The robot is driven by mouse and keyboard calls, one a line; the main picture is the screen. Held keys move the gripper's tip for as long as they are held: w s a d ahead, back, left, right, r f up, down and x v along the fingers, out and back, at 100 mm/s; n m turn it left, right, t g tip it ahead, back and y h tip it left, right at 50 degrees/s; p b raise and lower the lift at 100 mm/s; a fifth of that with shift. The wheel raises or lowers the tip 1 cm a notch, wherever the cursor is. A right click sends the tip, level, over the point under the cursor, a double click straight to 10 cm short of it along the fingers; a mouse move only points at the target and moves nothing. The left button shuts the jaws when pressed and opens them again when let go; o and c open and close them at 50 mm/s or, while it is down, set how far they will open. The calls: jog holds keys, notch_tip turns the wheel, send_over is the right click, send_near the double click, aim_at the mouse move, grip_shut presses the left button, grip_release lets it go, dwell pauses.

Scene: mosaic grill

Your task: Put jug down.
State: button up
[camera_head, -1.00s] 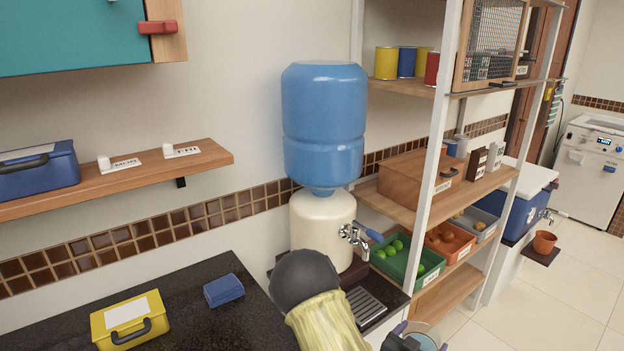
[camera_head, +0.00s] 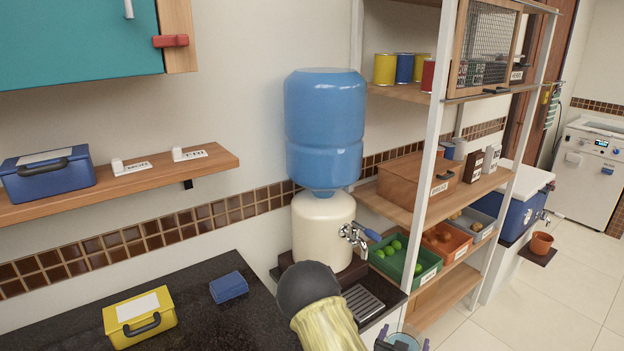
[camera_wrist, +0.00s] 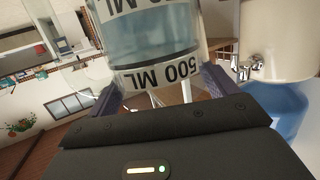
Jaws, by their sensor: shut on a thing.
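A clear jug (camera_wrist: 150,45) with black "500 ML" print fills the upper middle of the wrist view, with bluish liquid inside. My gripper (camera_wrist: 163,98) is shut on it, with one purple-grey finger on each side. In the head view, only a small part of the jug (camera_head: 404,341) and my gripper (camera_head: 398,346) shows at the bottom edge, in front of the water dispenser and right of its drip tray. The jug's base and what is under it are hidden in the head view.
The water dispenser (camera_head: 322,226) with its metal tap (camera_head: 352,235) stands behind, with a drip tray (camera_head: 364,304) in front. A black counter (camera_head: 215,325) holds a yellow box (camera_head: 140,318) and a small blue box (camera_head: 229,287). A shelf rack (camera_head: 412,205) with crates stands right.

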jog(key=a+n+y, duration=0.1)
jog(key=w+a+f+n+y+p, duration=0.1)
jog(key=a+f+n+t+y+p, duration=0.1)
jog(key=a+y, duration=0.1)
jog(key=shift+w, duration=0.2)
jog(key=a+n+y, duration=0.1)
jog(key=a+f+y+p, duration=0.1)
jog(key=a+f+n+y, duration=0.1)
jog(key=shift+s+a+f+n+t, duration=0.15)
jog(key=shift+s+a+n+t, duration=0.15)
jog(key=shift+s+t, duration=0.1)
jog(key=shift+a, duration=0.1)
jog(key=s+f, duration=0.4)
jog(key=f, duration=0.1)
jog(key=shift+s+f, duration=0.2)
dwell(1.3)
dwell(0.4)
